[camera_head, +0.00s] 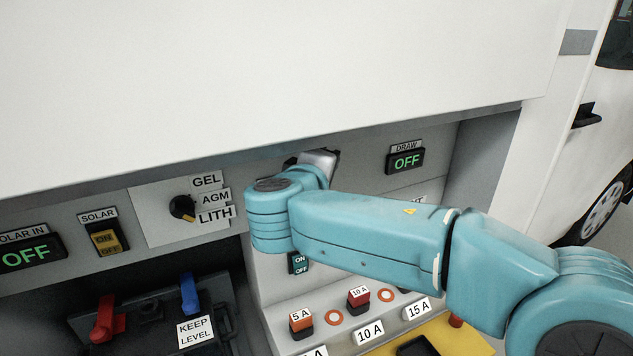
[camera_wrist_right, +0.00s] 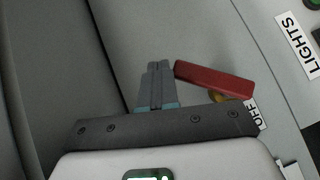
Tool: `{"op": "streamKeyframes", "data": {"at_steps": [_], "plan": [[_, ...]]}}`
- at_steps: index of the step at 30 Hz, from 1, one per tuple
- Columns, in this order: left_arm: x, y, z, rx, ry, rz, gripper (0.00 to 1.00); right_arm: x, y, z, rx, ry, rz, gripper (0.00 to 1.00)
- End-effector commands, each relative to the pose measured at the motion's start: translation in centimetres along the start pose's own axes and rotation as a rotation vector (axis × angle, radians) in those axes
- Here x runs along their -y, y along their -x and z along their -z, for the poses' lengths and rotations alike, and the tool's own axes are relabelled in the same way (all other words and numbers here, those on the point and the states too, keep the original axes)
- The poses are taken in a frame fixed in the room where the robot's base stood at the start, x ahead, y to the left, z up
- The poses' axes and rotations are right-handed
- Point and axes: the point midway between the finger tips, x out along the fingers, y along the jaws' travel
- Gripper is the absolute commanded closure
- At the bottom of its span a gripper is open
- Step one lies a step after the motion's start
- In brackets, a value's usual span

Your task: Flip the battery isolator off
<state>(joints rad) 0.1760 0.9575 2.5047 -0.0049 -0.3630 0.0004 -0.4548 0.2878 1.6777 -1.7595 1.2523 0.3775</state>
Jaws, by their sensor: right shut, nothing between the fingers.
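The battery isolator looks to be the red lever (camera_wrist_right: 213,80) in the right wrist view, lying slightly tilted beside my fingers on the grey panel. A brass-coloured part shows under its right end, close to a partly covered "OFF" label (camera_wrist_right: 256,117). My right gripper (camera_wrist_right: 156,66) is shut and empty, its fingertips just left of the lever; I cannot tell whether they touch it. In the head view my right arm covers the isolator and its own fingers. My left gripper is out of view.
In the head view, a selector knob (camera_head: 183,208), a solar switch (camera_head: 105,238) and a "DRAW" display reading OFF (camera_head: 406,161) sit on the panel. Fuses (camera_head: 301,321) and a battery with a red lever clamp (camera_head: 104,322) are below. The white body panel (camera_head: 260,80) overhangs above.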

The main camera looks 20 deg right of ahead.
Motion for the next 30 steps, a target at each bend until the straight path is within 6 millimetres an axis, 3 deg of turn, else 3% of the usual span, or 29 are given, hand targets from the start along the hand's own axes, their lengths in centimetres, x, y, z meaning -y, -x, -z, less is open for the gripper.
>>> {"op": "streamKeyframes", "data": {"at_steps": [1, 7, 30], "plan": [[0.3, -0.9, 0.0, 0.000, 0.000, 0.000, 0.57, 0.7, -0.4, -0.4, 0.002, 0.006, -0.002, 1.00], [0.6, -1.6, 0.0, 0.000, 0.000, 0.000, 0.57, 0.7, -1.2, -1.2, 0.003, -0.060, 0.061, 1.00], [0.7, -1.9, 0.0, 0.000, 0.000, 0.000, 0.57, 1.1, -1.8, -1.8, 0.002, -0.149, 0.155, 1.00]]}}
